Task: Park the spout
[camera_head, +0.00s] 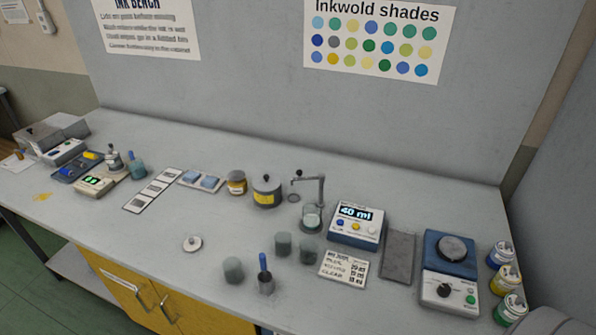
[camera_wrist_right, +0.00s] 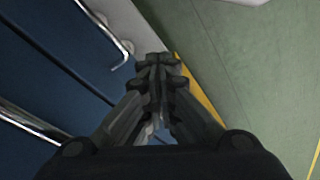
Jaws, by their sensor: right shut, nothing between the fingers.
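A grey metal spout (camera_head: 319,188) rises from behind the dispenser with the "40 ml" display (camera_head: 356,225). Its top arm points left, with a dark knob at the end and a small ring below it. A glass beaker (camera_head: 311,217) stands at the foot of the spout post; whether the outlet is over it is hard to tell. My right gripper (camera_wrist_right: 157,72) shows only in the right wrist view. It is shut and empty, away from the spout, above the floor beside blue cabinet fronts. My left gripper is in neither view.
A lidded pot (camera_head: 266,191) and an amber jar (camera_head: 237,183) stand left of the spout. Grey cups (camera_head: 233,270) and a blue-handled tool in a cup (camera_head: 265,278) stand in front. A mixer (camera_head: 450,268) and paint jars (camera_head: 505,281) stand right. Metal cabinet handles (camera_wrist_right: 110,32) project near my right gripper.

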